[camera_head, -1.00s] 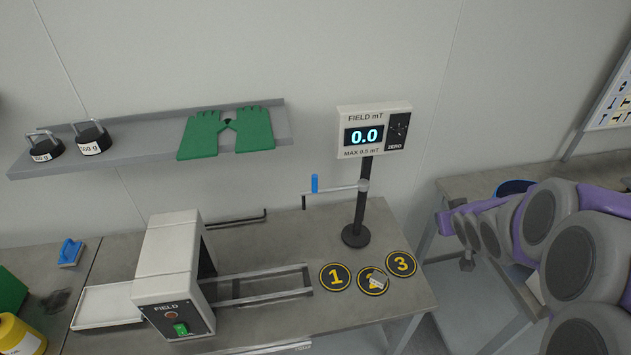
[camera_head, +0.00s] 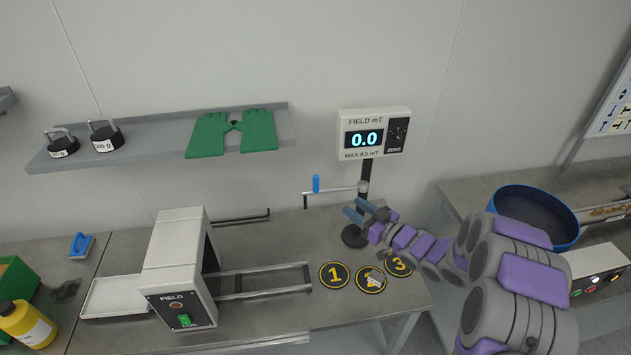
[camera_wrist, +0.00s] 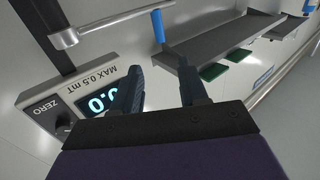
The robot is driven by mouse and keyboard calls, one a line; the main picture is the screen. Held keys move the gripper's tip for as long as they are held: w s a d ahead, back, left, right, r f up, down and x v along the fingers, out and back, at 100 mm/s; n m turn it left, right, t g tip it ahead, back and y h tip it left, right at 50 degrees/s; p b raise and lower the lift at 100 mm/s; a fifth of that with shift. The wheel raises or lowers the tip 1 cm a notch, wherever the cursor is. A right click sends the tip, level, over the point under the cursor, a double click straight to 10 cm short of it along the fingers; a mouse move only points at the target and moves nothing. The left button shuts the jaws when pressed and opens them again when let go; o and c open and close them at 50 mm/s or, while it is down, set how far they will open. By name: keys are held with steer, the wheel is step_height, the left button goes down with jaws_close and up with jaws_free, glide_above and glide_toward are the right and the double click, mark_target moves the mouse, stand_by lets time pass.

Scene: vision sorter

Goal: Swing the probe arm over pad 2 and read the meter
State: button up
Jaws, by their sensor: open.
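The field meter (camera_head: 374,133) stands on a black post and reads 0.0 mT; it also shows upside down in the wrist view (camera_wrist: 45,100). The probe arm (camera_head: 335,191) reaches left from the post, with a blue handle (camera_head: 316,184) standing near its outer end. The handle also shows in the wrist view (camera_wrist: 158,26). Pad 2 (camera_head: 370,279) lies between pad 1 (camera_head: 334,275) and pad 3 (camera_head: 399,264), with a small metal piece on it. My gripper (camera_head: 354,211) is open and empty, in front of the post and to the right of the handle.
A white field unit (camera_head: 178,265) with a green switch and rails stands left of the pads. A shelf (camera_head: 165,147) holds green gloves and two weights. A blue bin (camera_head: 540,214) sits on the right bench.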

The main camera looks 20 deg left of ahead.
mark_target(318, 182)
steer(key=b+x, duration=0.1)
steer(key=x, duration=1.6)
jaws_close()
